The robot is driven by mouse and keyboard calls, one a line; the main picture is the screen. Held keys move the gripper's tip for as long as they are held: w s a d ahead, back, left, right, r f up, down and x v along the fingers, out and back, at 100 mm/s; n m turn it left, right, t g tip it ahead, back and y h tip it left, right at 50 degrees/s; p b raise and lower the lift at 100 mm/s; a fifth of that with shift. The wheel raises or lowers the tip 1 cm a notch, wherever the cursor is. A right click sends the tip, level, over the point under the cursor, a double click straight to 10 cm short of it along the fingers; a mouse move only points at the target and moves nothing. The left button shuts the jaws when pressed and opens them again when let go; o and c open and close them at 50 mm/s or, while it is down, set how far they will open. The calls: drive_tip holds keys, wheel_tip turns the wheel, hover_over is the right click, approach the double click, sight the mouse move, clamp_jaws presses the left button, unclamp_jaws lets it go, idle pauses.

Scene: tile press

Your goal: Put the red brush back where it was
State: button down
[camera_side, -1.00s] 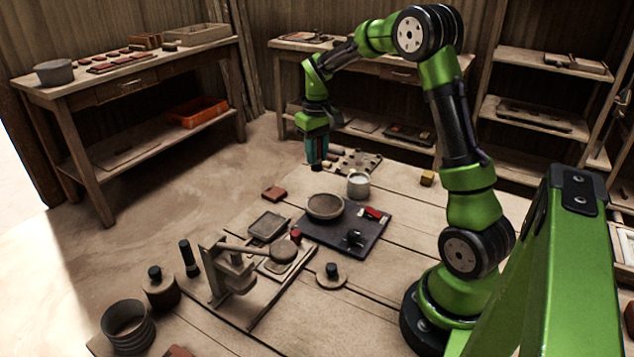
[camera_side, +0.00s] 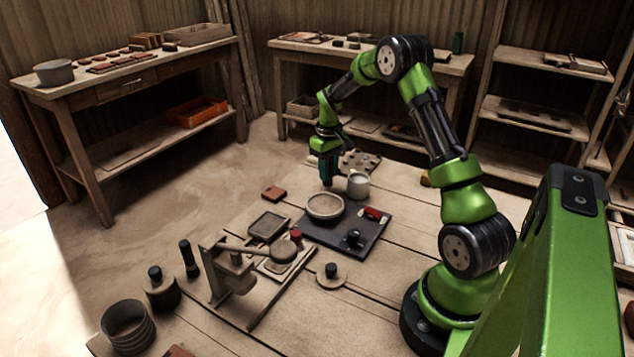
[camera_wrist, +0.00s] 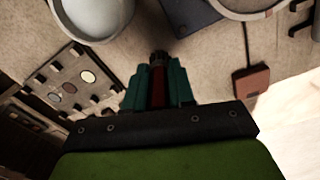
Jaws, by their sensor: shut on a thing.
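My gripper (camera_side: 327,182) is above the work table, just behind the round bowl (camera_side: 325,206) and left of the pale cup (camera_side: 358,185). In the wrist view its teal fingers (camera_wrist: 158,88) are shut on the red brush (camera_wrist: 158,95), whose dark end points away from my wrist. The brush is too small to make out in the side view. A board with round holes (camera_side: 362,163) lies behind the cup; in the wrist view it shows at the left (camera_wrist: 65,72), with some pale and reddish discs in it.
A lever press (camera_side: 233,272) stands at front left. A reddish-brown tile (camera_side: 274,193) lies left of the bowl. The bare table is free around the tile.

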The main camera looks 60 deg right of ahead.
drive_tip(key=shift+f, duration=0.65)
drive_tip(key=shift+f, duration=0.2)
drive_tip(key=c, duration=1)
unclamp_jaws()
drive_tip(key=shift+o, duration=0.2)
